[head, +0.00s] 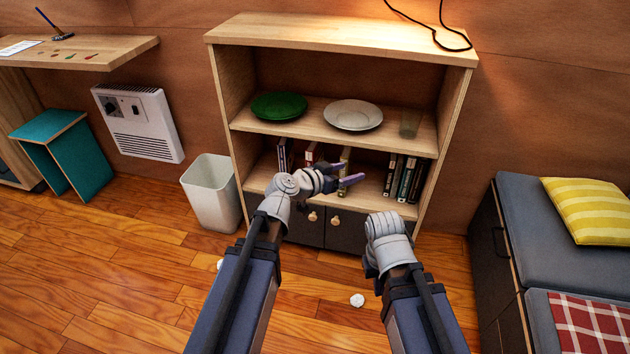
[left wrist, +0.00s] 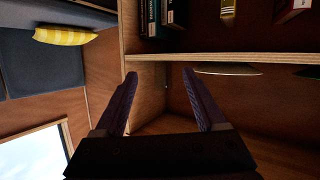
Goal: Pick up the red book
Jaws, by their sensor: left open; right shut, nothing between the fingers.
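The red book (head: 312,153) stands in the lower open bay of the bookcase, partly hidden behind my left gripper. A red book also shows at the top right of the left wrist view (left wrist: 292,9). My left gripper (head: 352,173) is open and empty in front of that bay, its purple fingers pointing right. In the left wrist view its two fingers (left wrist: 160,75) are spread apart with nothing between them. My right gripper (head: 372,266) is low in front of the bookcase, apart from the books; its fingers are mostly hidden.
The bookcase (head: 340,32) holds a green plate (head: 279,106), a pale plate (head: 353,115) and a glass (head: 410,123). Dark books (head: 404,178) stand at right, a yellowish book (head: 344,158) near the middle. A bin (head: 212,192) stands left, a sofa (head: 540,230) right.

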